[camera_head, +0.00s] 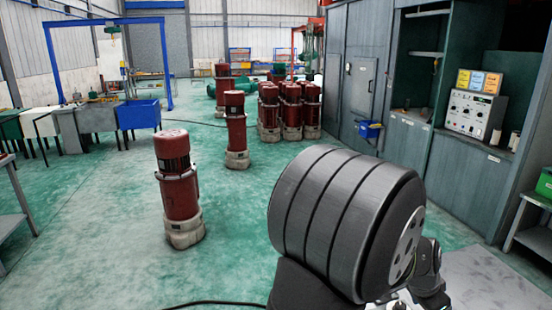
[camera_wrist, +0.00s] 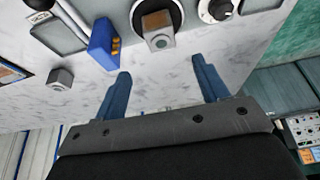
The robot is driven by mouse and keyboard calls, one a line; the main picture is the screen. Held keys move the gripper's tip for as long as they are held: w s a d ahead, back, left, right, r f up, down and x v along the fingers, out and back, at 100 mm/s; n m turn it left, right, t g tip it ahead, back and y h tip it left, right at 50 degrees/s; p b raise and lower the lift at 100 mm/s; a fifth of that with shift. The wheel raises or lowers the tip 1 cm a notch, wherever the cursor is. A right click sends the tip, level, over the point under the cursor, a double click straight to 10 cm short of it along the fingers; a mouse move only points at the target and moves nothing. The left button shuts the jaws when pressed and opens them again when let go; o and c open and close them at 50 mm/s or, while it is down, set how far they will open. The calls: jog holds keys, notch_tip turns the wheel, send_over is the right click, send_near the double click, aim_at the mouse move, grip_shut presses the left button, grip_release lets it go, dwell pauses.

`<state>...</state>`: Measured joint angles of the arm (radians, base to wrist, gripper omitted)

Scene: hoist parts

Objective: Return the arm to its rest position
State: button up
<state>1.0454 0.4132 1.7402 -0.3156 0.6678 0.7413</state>
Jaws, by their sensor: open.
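My gripper (camera_wrist: 162,66) shows in the wrist view with two blue fingers spread apart. Nothing is between them. Past the fingertips is a pale, speckled panel (camera_wrist: 205,42). A square grey metal piece (camera_wrist: 160,40) on a dark round base lies beyond the gap between the fingers. A blue block (camera_wrist: 103,45) with orange marks is just beyond the left fingertip. I cannot tell how far the fingers are from these parts. The gripper cannot be made out in the head view.
Another grey nut-like piece (camera_wrist: 60,78) and a dial (camera_wrist: 213,10) are on the panel. In the head view, a red cylinder unit (camera_head: 178,185) stands on the green floor. Cabinets (camera_head: 470,165) line the right; blue bins (camera_head: 138,114) stand left.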

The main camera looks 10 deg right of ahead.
jog(key=x, duration=1.1)
jog(key=shift+f, duration=0.35)
notch_tip(320, 180, up, 4)
jog(key=shift+d+r, duration=0.15)
jog(key=shift+r, duration=0.05)
jog(key=s+r, duration=0.2)
jog(key=s, duration=0.2)
jog(key=s+r, duration=0.2)
jog(key=s, duration=0.1)
jog(key=s+a+r, duration=0.1)
jog(key=s+r, duration=0.1)
jog(key=s, duration=0.2)
jog(key=shift+s+a+r, duration=0.1)
jog(key=shift+s+r, duration=0.2)
jog(key=shift+r, duration=0.05)
jog(key=shift+n, duration=0.3)
jog(key=w+d, duration=0.1)
jog(key=w, duration=0.3)
jog(key=w+d, duration=0.1)
jog(key=w, duration=0.2)
jog(key=w+d+f, duration=0.1)
jog(key=w, duration=0.3)
jog(key=shift+w, duration=0.35)
jog(key=w+f, duration=0.3)
jog(key=w, duration=0.6)
jog(key=w+a+f, duration=0.1)
jog(key=w+f, duration=0.2)
jog(key=w, duration=0.6)
jog(key=shift+a+f, duration=0.2)
